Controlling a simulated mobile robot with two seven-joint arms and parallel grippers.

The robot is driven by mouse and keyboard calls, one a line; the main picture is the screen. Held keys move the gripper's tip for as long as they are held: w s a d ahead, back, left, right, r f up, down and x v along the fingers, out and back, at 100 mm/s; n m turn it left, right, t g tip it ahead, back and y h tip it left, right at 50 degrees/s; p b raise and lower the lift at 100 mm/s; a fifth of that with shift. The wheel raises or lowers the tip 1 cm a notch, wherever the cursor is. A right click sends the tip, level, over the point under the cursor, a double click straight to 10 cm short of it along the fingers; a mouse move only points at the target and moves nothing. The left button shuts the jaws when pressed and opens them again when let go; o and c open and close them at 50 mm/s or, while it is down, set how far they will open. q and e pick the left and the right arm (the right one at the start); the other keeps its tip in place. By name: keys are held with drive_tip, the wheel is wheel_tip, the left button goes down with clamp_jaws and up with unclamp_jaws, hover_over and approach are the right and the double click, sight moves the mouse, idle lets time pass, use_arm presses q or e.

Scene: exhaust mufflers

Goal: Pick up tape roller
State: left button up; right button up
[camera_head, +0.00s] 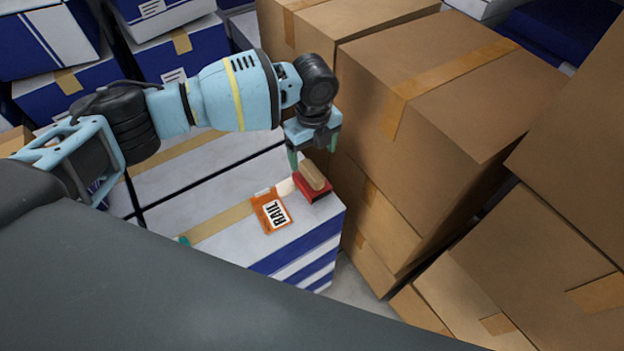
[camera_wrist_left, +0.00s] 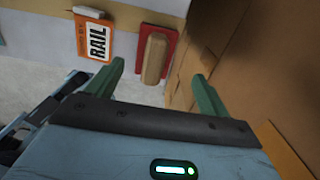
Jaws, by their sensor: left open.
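The tape roller (camera_head: 313,183), a red holder with a roll of tan tape, lies on top of a white and blue box (camera_head: 225,222) near its right corner. In the left wrist view the tape roller (camera_wrist_left: 155,58) shows ahead of the fingers, with its tan roll facing me. My left gripper (camera_head: 314,160) is open and empty, pointing down just above and behind the tape roller. In the left wrist view its two green fingers (camera_wrist_left: 160,88) stand apart, with the roller beyond and between them. My right gripper is not in view.
An orange and white RAIL packet (camera_head: 270,212) lies left of the roller; it also shows in the left wrist view (camera_wrist_left: 93,36). Tall brown cartons (camera_head: 440,90) stand close on the right. More blue and white boxes (camera_head: 180,55) are stacked behind.

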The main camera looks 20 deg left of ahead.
sight(312, 169)
use_arm(q)
drive_tip(key=shift+f, duration=1.3)
drive_tip(key=f, duration=0.2)
drive_tip(key=s+f, duration=0.1)
drive_tip(key=f, duration=0.1)
drive_tip(key=shift+s, duration=0.1)
drive_tip(key=shift+f, duration=0.6)
drive_tip(key=shift+c, duration=0.4)
drive_tip(key=c, duration=1.1)
wheel_tip(312, 169, up, 10)
drive_tip(key=shift+r+p, duration=0.1)
drive_tip(key=shift+p, duration=0.25)
